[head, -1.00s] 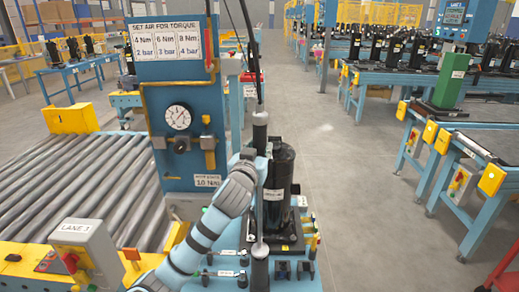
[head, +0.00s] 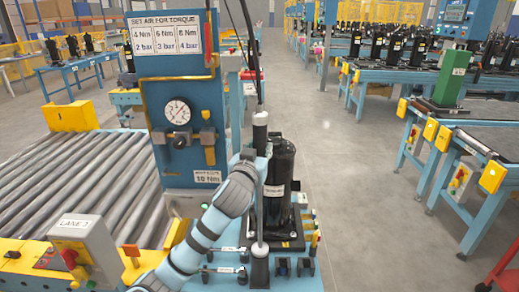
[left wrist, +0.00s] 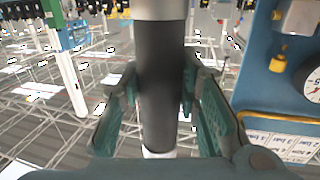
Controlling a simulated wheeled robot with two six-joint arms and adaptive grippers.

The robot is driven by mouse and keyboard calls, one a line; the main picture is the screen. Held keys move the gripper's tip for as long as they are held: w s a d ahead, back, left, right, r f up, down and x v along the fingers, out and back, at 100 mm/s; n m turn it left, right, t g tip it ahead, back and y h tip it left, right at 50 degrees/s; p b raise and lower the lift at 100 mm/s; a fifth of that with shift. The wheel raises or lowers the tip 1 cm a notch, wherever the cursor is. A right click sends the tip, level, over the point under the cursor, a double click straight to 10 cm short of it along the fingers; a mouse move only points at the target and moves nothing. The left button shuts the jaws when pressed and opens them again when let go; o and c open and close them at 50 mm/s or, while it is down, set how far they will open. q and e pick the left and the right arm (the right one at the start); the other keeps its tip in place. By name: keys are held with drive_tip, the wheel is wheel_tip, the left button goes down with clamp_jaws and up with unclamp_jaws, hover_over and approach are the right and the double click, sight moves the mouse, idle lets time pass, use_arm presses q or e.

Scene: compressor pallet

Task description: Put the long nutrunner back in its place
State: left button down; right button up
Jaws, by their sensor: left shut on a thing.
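The long nutrunner (head: 260,137) stands upright at the middle of the head view, with a grey top, a dark sleeve and a thin shaft. My left gripper (head: 262,156) is shut on its dark sleeve. In the left wrist view the sleeve (left wrist: 163,80) runs between the two teal fingers of my left gripper (left wrist: 160,100). My right gripper is not in view.
A black compressor (head: 280,180) stands right behind the tool on a dark base. A blue panel with a gauge (head: 177,112) rises to the left. A roller conveyor (head: 80,180) and a grey lane box (head: 82,248) lie farther left. The floor (head: 360,190) to the right is clear.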

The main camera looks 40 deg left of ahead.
use_arm(q)
drive_tip(key=shift+f, duration=0.2)
drive_tip(key=c, duration=1.6)
unclamp_jaws()
drive_tip(key=o, duration=0.5)
drive_tip(key=shift+s+d, duration=0.1)
drive_tip(key=shift+s, duration=0.05)
drive_tip(key=shift+f, duration=0.15)
drive_tip(key=v, duration=1.2)
